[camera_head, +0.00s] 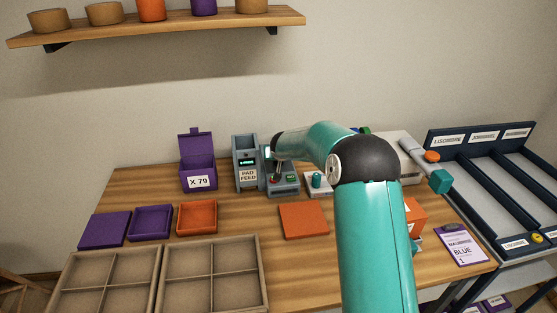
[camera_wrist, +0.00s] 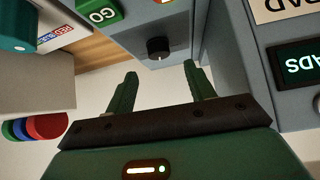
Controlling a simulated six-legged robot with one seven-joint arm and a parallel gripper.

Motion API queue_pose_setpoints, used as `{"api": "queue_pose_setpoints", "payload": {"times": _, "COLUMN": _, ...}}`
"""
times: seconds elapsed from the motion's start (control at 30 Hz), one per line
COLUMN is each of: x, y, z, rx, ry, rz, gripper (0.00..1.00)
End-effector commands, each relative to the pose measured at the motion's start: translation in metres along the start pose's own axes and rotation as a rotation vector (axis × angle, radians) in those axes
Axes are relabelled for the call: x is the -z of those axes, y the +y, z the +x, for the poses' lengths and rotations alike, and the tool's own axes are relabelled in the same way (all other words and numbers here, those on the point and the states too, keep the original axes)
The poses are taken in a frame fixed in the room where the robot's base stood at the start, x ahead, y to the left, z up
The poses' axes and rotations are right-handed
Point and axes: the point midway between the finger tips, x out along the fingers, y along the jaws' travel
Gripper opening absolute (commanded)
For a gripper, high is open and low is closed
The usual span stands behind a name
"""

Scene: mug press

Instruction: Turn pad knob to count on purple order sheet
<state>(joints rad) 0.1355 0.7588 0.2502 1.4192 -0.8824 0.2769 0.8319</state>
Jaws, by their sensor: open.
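The purple order sheet (camera_head: 462,245) lies at the right end of the table; it reads "BLUE" and, below that, "1". The grey pad feed (camera_head: 240,182), labelled "PAD FEED", stands at the back of the table. In the wrist view the pad feed's dark display (camera_wrist: 300,64) shows upside down and cut off, reading "ADS"; a round grey part (camera_wrist: 317,103) beside it is cut by the edge. A black knob (camera_wrist: 158,48) on a grey housing shows just beyond my gripper (camera_wrist: 160,76). My gripper is open and empty; its fingertips are apart from the knob.
A grey unit with a green GO button (camera_wrist: 98,11) stands right of the pad feed. The purple box (camera_head: 198,173) marked "X 79" is left of it. Orange (camera_head: 303,220) and purple (camera_head: 103,230) squares, small trays and divided wooden trays (camera_head: 212,280) cover the front left.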

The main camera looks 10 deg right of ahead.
Motion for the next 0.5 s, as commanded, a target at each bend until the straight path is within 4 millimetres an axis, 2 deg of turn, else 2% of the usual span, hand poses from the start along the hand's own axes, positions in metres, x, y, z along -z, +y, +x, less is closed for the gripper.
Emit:
{"api": "queue_pose_setpoints", "payload": {"times": 0.2, "x": -0.001, "y": 0.001, "z": 0.037, "rx": -0.001, "ry": -0.003, "rz": 0.003, "gripper": 0.54}}
{"api": "queue_pose_setpoints", "payload": {"times": 0.5, "x": -0.001, "y": 0.001, "z": 0.065, "rx": -0.002, "ry": -0.002, "rz": 0.004, "gripper": 0.54}}
